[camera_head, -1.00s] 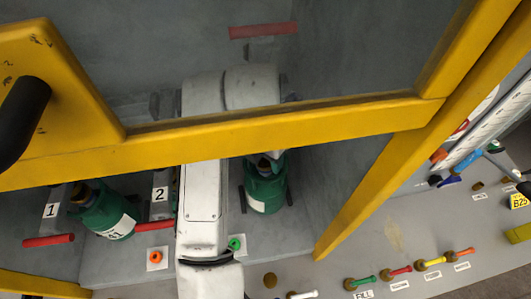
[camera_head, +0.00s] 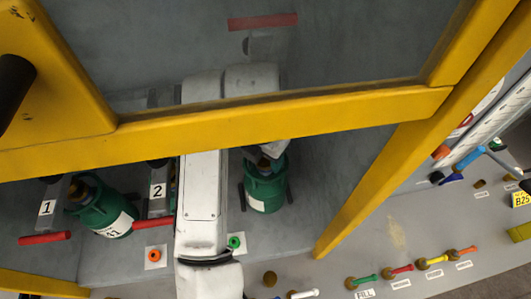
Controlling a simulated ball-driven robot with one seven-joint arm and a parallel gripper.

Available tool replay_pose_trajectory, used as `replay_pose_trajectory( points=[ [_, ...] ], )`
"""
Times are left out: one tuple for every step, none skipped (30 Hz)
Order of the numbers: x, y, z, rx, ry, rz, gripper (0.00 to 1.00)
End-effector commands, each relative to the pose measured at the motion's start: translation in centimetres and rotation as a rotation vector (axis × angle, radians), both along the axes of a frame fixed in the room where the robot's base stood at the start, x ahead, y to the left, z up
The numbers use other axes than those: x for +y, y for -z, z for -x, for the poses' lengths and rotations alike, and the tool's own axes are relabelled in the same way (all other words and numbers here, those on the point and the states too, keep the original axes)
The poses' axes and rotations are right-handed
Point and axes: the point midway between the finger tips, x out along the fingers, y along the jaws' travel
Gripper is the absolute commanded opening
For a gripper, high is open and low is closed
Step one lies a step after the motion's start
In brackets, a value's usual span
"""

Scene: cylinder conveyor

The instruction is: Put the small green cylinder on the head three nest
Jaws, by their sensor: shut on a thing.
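A small green cylinder (camera_head: 265,190) with a white label and a brass top stands upright, or nearly so, right of my arm. It sits between two dark rails (camera_head: 241,196). My gripper (camera_head: 267,160) is at its top and shut on it; the fingers are mostly hidden by the yellow frame and the cylinder's collar. No number 3 is readable; the bay around this cylinder looks like the nest beside the one marked 2. I cannot tell whether the cylinder's base touches the nest floor.
A second green cylinder (camera_head: 106,210) leans between plates 1 (camera_head: 47,208) and 2 (camera_head: 157,191). Red bars (camera_head: 45,238), orange (camera_head: 155,254) and green (camera_head: 235,242) buttons, and coloured levers (camera_head: 400,270) lie along the front.

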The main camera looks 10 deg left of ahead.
Motion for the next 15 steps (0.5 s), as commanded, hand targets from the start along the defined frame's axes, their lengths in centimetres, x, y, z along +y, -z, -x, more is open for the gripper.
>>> replay_pose_trajectory(
  points=[
    [0.05,-0.23,-0.08,-0.006,0.001,0.0,0.0],
    [0.05,-0.19,-0.08,-0.006,0.001,0.0,0.0],
    [0.05,-0.13,-0.08,-0.006,0.001,0.0,0.0],
    [0.05,-0.09,-0.08,-0.006,0.001,0.0,0.0],
    [0.04,-0.06,-0.09,-0.006,0.001,0.0,0.0],
    [0.05,0.0,-0.08,-0.006,0.001,0.0,0.0],
    [0.04,0.04,-0.09,-0.006,0.001,0.0,0.0],
    [0.05,0.07,-0.08,-0.006,0.001,0.0,0.0],
    [0.04,0.13,-0.09,-0.006,0.001,0.0,0.0],
    [0.05,0.17,-0.09,-0.006,0.001,0.0,0.0],
    [0.05,0.21,-0.09,-0.006,0.001,0.0,0.0],
    [0.05,0.27,-0.09,-0.006,0.001,0.0,0.0],
    [0.06,0.32,-0.09,-0.006,0.001,0.0,0.0],
    [0.05,0.36,-0.09,-0.006,0.0,0.0,0.0],
    [0.05,0.42,-0.09,-0.006,0.001,0.0,0.0]
  ],
)
